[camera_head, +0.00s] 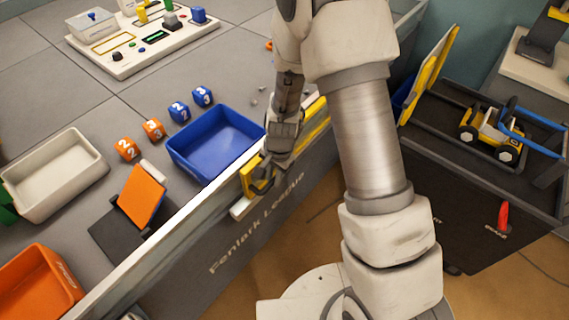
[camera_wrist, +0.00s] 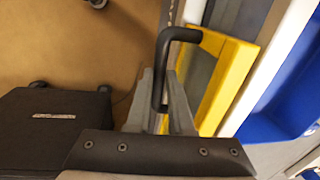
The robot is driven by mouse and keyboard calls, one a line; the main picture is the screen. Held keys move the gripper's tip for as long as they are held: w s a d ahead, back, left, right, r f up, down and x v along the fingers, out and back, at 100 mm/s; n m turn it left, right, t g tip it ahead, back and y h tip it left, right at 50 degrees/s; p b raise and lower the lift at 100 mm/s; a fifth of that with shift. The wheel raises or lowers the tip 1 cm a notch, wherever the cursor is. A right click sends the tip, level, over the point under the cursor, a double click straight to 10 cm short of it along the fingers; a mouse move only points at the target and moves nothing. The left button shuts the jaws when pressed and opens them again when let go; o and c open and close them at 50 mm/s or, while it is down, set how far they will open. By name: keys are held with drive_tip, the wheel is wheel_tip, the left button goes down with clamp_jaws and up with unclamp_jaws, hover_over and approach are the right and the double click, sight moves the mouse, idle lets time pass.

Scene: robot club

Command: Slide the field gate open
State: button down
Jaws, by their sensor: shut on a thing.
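The field gate (camera_head: 313,110) is a yellow-edged panel set along the pale rail of the field's side wall, partly hidden behind my arm. It also shows as a yellow strip in the wrist view (camera_wrist: 232,78). A black bent handle (camera_wrist: 163,60) stands out from the gate. My gripper (camera_wrist: 163,100) has one finger on each side of the handle's bar and is shut on it.
A blue tray (camera_head: 218,143) lies just inside the wall beside my gripper. An orange flap (camera_head: 142,195), numbered cubes (camera_head: 153,129) and a white tray (camera_head: 54,174) are to the left. A black case (camera_head: 480,190) with a toy vehicle (camera_head: 491,132) stands right.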

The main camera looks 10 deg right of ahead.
drive_tip(key=shift+s+a, duration=0.9)
drive_tip(key=shift+s, duration=0.05)
drive_tip(key=c, duration=0.8)
unclamp_jaws()
drive_tip(key=shift+a, duration=0.1)
drive_tip(key=shift+r, duration=0.2)
wheel_tip(320, 180, up, 17)
drive_tip(key=s+d+p, duration=0.1)
drive_tip(key=p, duration=0.4)
drive_tip(key=shift+s+d, duration=0.25)
drive_tip(key=shift+d, duration=0.15)
